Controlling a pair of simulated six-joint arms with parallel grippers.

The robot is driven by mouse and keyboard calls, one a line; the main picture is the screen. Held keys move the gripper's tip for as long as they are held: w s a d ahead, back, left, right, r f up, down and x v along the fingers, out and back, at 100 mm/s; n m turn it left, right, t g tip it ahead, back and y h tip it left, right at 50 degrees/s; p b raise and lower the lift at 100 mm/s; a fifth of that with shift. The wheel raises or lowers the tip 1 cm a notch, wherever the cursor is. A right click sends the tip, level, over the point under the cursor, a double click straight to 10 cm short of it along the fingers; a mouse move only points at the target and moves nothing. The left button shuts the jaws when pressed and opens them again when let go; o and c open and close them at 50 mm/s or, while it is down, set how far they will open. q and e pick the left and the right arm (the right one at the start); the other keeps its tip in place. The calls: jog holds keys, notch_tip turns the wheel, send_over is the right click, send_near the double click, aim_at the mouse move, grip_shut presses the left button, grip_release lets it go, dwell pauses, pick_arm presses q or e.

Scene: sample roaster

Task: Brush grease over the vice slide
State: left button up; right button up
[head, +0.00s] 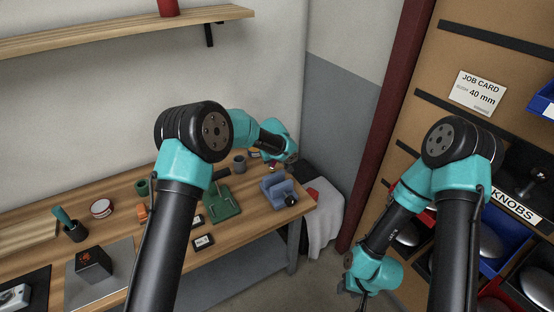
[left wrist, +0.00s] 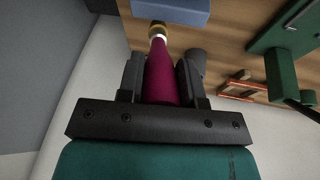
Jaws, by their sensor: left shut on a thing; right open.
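My left gripper (left wrist: 160,80) is shut on the magenta handle of a brush (left wrist: 162,75). The brush has a pale metal band and a short dark tip, pointing away from the gripper. In the head view the left gripper (head: 272,163) is over the far right part of the bench, behind a blue-grey block that looks like the vice (head: 272,187). That blue body also shows at the top of the left wrist view (left wrist: 172,10), close to the brush tip; I cannot tell if they touch. My right gripper (head: 356,286) is open, low in front of the racks.
A green tool with a black handle (head: 222,206) stands left of the vice on the wooden bench (head: 262,222). A grey cup (head: 239,162), a round tin (head: 102,208) and a dark box (head: 93,264) also stand there. A cloth (head: 322,225) hangs beyond the bench's right end.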

pick_arm(q)
jog(key=shift+s+a, duration=0.1)
jog(key=shift+a, duration=0.05)
jog(key=shift+s+a+r, duration=0.1)
jog(key=shift+s+a, duration=0.25)
jog(key=shift+a, duration=0.25)
jog(key=shift+s+a, duration=0.35)
jog(key=shift+a, duration=0.3)
jog(key=shift+s+a+r, duration=0.1)
jog(key=shift+s+a, duration=0.3)
jog(key=shift+a, duration=0.2)
jog(key=shift+s+a, duration=0.4)
jog(key=shift+a, duration=0.2)
notch_tip(320, 180, up, 6)
jog(key=shift+r, duration=0.1)
dwell(0.3)
